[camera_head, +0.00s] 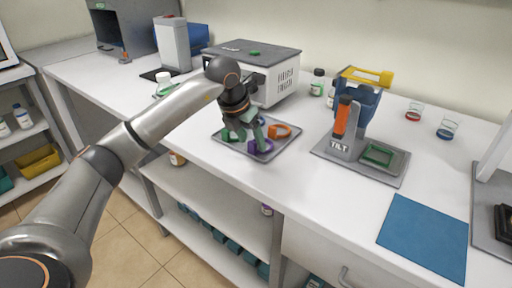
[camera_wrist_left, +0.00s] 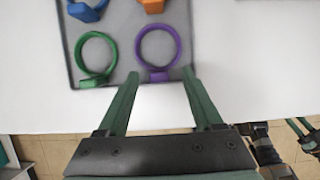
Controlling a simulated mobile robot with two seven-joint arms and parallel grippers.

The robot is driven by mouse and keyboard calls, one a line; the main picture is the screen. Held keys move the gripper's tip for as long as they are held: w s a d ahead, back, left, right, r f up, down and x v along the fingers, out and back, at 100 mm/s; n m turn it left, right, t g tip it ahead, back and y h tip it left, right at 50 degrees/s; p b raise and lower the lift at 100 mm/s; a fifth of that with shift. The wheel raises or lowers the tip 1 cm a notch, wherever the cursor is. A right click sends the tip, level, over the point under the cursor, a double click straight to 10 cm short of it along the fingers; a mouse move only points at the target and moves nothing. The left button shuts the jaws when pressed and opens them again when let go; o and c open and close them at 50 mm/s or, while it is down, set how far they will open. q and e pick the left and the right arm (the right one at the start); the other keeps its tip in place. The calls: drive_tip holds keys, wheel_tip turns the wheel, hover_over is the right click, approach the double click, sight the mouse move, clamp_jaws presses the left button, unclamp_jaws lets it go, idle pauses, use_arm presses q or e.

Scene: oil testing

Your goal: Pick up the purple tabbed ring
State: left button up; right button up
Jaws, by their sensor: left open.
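The purple tabbed ring (camera_head: 261,147) lies on a grey tray (camera_head: 290,141) on the white bench. In the left wrist view the ring (camera_wrist_left: 160,75) lies flat, with its tab toward my gripper. My left gripper (camera_head: 249,133) is open and empty over the tray. Its green fingertips (camera_wrist_left: 160,73) appear on either side of the tab in the left wrist view. I cannot tell how far above the tray they are. What looks like my right gripper (camera_wrist_left: 301,130) is partly visible at the lower right of that view, well apart from the ring.
A grey-topped instrument (camera_head: 253,72) stands behind the tray. A TILT stand (camera_head: 345,142) is to the right. A blue mat (camera_head: 424,237) lies clear at front right.

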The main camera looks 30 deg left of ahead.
use_arm(q)
drive_tip(key=shift+x, duration=0.85)
drive_tip(key=shift+a, duration=0.1)
drive_tip(key=shift+c, duration=0.2)
clamp_jaws()
